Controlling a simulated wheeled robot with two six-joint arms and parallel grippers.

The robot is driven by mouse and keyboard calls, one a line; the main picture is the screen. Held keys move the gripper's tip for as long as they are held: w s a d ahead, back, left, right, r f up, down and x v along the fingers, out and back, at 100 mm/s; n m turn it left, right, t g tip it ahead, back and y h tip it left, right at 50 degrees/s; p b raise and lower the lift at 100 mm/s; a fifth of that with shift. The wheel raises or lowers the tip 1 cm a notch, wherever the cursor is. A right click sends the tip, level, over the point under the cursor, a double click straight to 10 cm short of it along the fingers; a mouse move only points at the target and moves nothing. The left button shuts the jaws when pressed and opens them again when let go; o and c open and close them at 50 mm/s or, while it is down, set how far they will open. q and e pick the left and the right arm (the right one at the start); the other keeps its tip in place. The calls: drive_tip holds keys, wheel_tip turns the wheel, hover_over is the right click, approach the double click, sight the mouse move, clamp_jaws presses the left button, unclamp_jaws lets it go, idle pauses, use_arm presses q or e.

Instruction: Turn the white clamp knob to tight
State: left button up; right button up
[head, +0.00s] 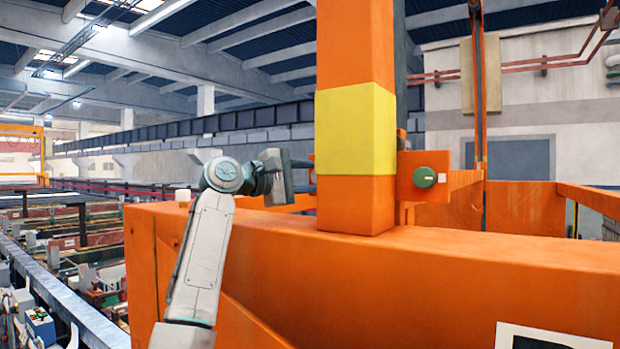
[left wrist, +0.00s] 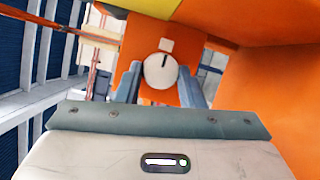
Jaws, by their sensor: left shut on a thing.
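The white clamp knob (left wrist: 158,72) sits on an orange plate in the left wrist view. It is round, with a short dark line on its face pointing nearly straight up, toward a small white square (left wrist: 166,45) on the plate. My left gripper (left wrist: 160,84) has one finger on each side of the knob and is shut on it. In the head view my left gripper (head: 284,178) is just left of the orange and yellow post (head: 355,130); I cannot make out the white knob clearly there. My right gripper is not in view.
A green knob (head: 424,177) sits on an orange block right of the post. A broad orange beam (head: 450,270) crosses the foreground below my gripper. Racks and equipment fill the floor at the left. Open air lies left of my arm.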

use_arm(q)
drive_tip(key=shift+f, duration=0.1)
drive_tip(key=o, duration=1)
drive_tip(key=shift+s+a+b, duration=0.15)
drive_tip(key=shift+a+b, duration=0.1)
drive_tip(key=shift+b, duration=0.1)
drive_tip(key=b+v, duration=0.5)
drive_tip(key=v, duration=0.4)
drive_tip(key=shift+f, duration=0.15)
drive_tip(key=shift+s+a+b, duration=0.35)
drive_tip(key=shift+a+b, duration=0.05)
drive_tip(key=shift+a, duration=0.1)
